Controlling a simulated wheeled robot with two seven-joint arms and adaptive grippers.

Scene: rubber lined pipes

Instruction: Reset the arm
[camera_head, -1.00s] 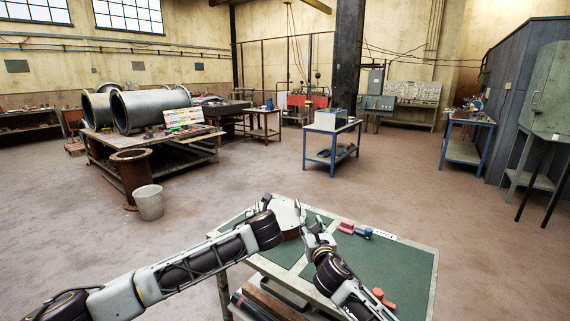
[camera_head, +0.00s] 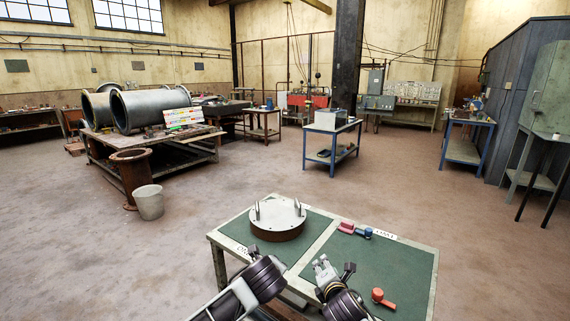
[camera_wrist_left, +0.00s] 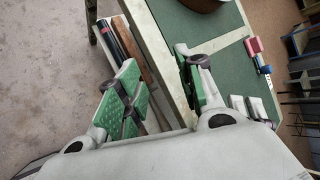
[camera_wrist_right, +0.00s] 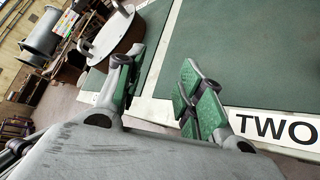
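My right gripper (camera_head: 324,268) is over the near part of the green-topped table (camera_head: 430,262), apart from the round part. In the right wrist view its green-padded fingers (camera_wrist_right: 160,88) are spread with nothing between them. My left arm's wrist shows at the bottom of the head view, and its fingers are mostly hidden there. In the left wrist view the left fingers (camera_wrist_left: 160,85) are spread and empty beside the table edge. A round part with a pale lid and two upright lugs (camera_head: 278,216) sits on the table, with neither gripper touching it.
Red and blue small items (camera_head: 346,227) lie by a label at the table's back, and an orange-red item (camera_head: 380,297) lies near the right. A white bucket (camera_head: 149,203) and rusty pipe (camera_head: 131,178) stand on the floor left. Open floor surrounds the table.

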